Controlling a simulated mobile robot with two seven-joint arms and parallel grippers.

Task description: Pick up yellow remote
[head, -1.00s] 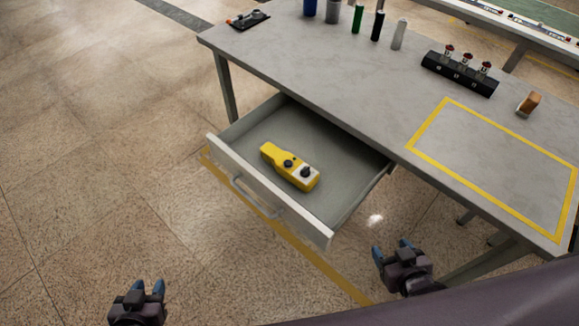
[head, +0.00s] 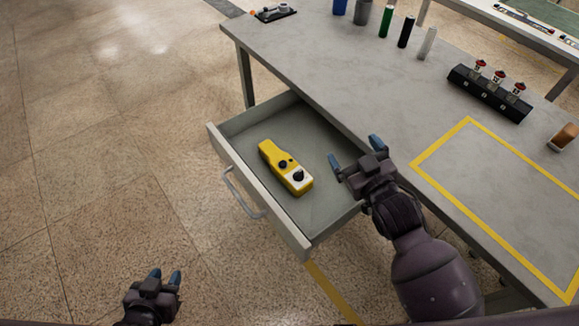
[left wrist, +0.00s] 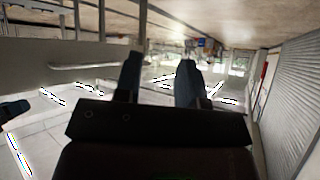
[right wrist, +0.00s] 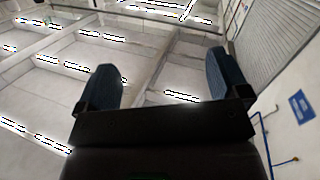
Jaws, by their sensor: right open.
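The yellow remote (head: 286,167), with dark knobs and a pale end, lies in the open drawer (head: 233,178) under the grey table. My right gripper (head: 355,152) is open and empty, above the right side of the drawer near the table's front edge, to the right of the remote and apart from it. Its spread blue fingers also show in the right wrist view (right wrist: 165,80). My left gripper (head: 165,277) is low at the lower left, away from the drawer. Its two fingers stand apart with nothing between them in the left wrist view (left wrist: 160,82).
The table (head: 330,70) carries a black block with red-topped knobs (head: 490,92), several cylinders at the back, an orange-brown block (head: 564,137) and a yellow taped rectangle (head: 440,139). The drawer handle (head: 240,192) faces left. Floor at left is clear.

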